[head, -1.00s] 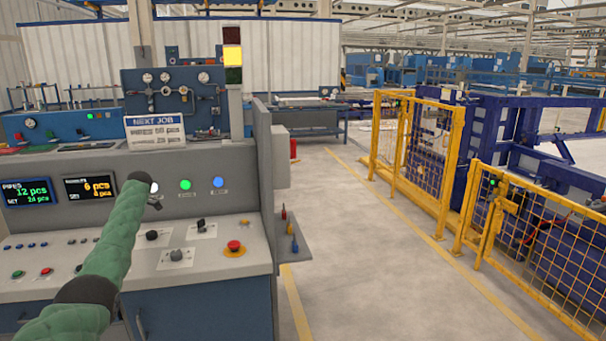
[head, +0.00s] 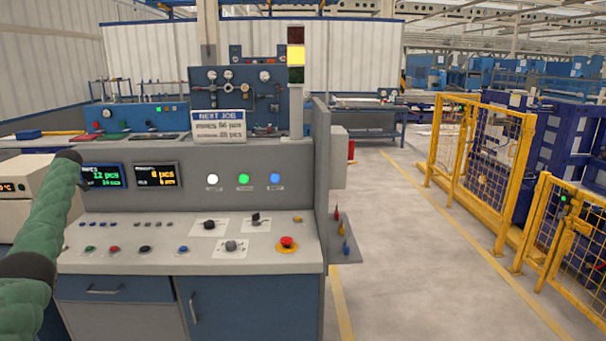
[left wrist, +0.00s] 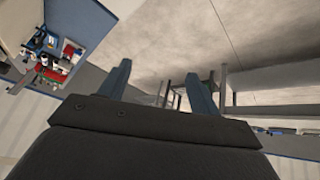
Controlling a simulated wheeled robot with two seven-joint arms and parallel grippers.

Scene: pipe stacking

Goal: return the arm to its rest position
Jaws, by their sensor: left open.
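My left arm (head: 48,225), in a green padded sleeve, rises at the left edge of the head view, in front of the left end of the control console (head: 190,258). Its dark upper end is beside the console's display screens. The gripper itself does not show there. In the left wrist view my left gripper (left wrist: 160,88) has its two blue-grey fingers spread apart with nothing between them. My right arm and gripper are in neither view.
The console carries buttons, knobs and a red emergency stop (head: 287,243). A NEXT JOB sign (head: 219,125) stands on top. A yellow mesh fence (head: 482,165) runs along the right. The concrete floor (head: 400,250) between is clear.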

